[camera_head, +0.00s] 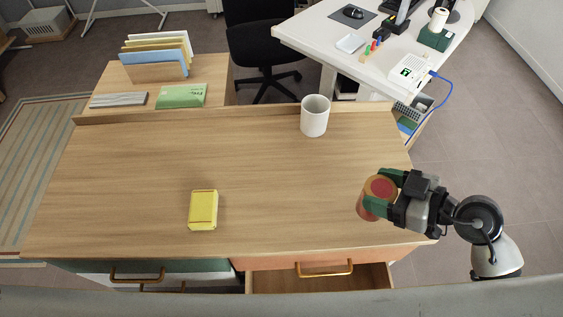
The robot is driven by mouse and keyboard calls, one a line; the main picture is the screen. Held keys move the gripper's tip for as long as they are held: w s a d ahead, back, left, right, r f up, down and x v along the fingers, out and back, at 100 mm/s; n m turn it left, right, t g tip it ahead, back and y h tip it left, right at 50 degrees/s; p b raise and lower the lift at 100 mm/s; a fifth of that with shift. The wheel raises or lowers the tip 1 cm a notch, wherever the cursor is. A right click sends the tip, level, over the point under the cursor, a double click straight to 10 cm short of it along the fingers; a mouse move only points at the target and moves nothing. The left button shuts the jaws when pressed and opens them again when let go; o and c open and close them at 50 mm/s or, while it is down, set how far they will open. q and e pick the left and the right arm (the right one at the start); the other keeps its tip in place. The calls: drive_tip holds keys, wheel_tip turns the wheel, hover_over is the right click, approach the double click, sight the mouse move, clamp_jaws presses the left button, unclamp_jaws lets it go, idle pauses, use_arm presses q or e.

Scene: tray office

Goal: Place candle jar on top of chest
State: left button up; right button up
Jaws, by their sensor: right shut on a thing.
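The candle jar (380,187) is a small reddish-orange jar with a dark red top, seen from above. My right gripper (382,197) has its green fingers on either side of the jar and is shut on it. The jar appears over the right part of the chest's wooden top (270,190). I cannot tell whether its base touches the top. The fingers and gripper body hide part of the jar. My left gripper is not in view.
A white mug (314,117) stands at the chest's back edge and a yellow box (203,210) lies front left. The middle of the top is clear. An orange-fronted drawer (318,279) stands open in front. A white desk (330,45) is behind right.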

drive_tip(key=w+a+f+b, duration=0.1)
drive_tip(key=w+a+f, duration=0.1)
drive_tip(key=w+f, duration=0.1)
drive_tip(key=w+a+f, duration=0.2)
drive_tip(key=w+f, duration=0.1)
drive_tip(key=f, duration=0.1)
drive_tip(key=w+a+f+b, duration=0.1)
drive_tip(key=w+a+f, duration=0.1)
drive_tip(key=w+f, duration=0.2)
drive_tip(key=shift+b, duration=0.35)
drive_tip(key=shift+s, duration=0.1)
drive_tip(key=o, duration=1.1)
drive_tip(key=shift+o, duration=0.2)
drive_tip(key=v, duration=1.2)
drive_tip(key=shift+p, duration=0.35)
